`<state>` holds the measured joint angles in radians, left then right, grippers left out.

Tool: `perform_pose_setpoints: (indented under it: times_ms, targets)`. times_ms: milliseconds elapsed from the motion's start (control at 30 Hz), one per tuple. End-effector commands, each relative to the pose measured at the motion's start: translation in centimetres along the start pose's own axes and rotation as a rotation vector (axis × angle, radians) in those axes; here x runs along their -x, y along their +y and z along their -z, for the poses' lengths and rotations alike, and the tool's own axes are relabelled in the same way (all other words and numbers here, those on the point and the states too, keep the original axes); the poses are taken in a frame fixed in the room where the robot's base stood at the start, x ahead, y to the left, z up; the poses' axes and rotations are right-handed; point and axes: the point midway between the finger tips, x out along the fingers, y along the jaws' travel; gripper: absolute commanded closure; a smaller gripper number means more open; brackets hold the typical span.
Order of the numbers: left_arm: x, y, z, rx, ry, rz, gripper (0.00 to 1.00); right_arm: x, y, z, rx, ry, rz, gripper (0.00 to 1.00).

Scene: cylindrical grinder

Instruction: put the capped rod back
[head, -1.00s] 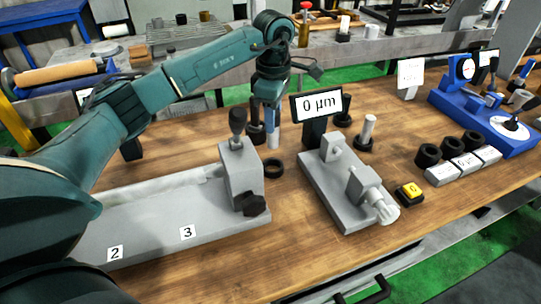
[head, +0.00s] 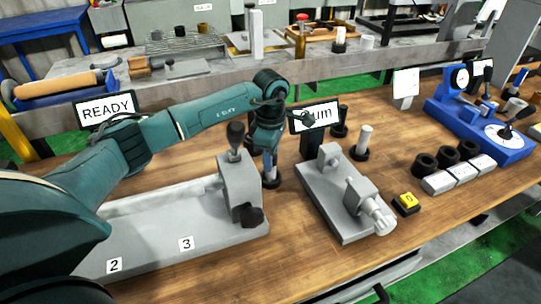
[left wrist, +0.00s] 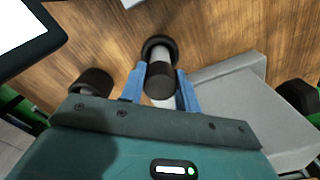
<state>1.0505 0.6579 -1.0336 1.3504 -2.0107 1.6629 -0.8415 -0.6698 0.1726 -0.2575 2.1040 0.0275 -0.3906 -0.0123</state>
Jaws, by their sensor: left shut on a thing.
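My left gripper (head: 267,150) is shut on a capped rod (head: 271,171), pale with a dark cap, held upright. The rod's lower end is at the black ring stand (head: 272,183) on the table, just right of the grey fixture's upright block. I cannot tell whether it is seated in the ring or just above it. In the left wrist view the blue fingers (left wrist: 160,92) sit either side of the rod's dark cap (left wrist: 160,82), and the ring (left wrist: 158,46) shows beyond it. My right gripper is not in view.
The grey fixture (head: 170,222) is close to the left of the rod. A gauge bench (head: 335,205) and a display (head: 314,117) are to the right. Another rod in a black stand (head: 363,140) is farther right. Another black stand (left wrist: 97,82) shows in the wrist view.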

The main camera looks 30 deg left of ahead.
Motion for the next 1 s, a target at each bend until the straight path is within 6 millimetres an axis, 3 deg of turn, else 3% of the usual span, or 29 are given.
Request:
perform_pose_setpoints:
  times_ms: [33, 67, 300, 667, 1000]
  targets:
    - [-0.1, 0.1, 0.0, 0.000, -0.001, -0.003, 1.00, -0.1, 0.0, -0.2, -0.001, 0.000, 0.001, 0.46]
    - [-0.3, 0.0, 0.0, 0.000, 0.000, 0.000, 0.67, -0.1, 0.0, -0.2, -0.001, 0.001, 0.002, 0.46]
    - [-0.2, 0.0, 0.0, 0.000, 0.001, 0.001, 0.48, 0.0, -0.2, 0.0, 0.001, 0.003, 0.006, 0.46]
    - [0.5, 0.0, 0.0, 0.000, 0.000, -0.001, 0.46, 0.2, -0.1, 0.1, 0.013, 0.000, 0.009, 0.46]
    - [7.1, 0.1, 0.0, 0.000, -0.001, -0.005, 0.46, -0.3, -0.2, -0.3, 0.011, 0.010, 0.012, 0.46]
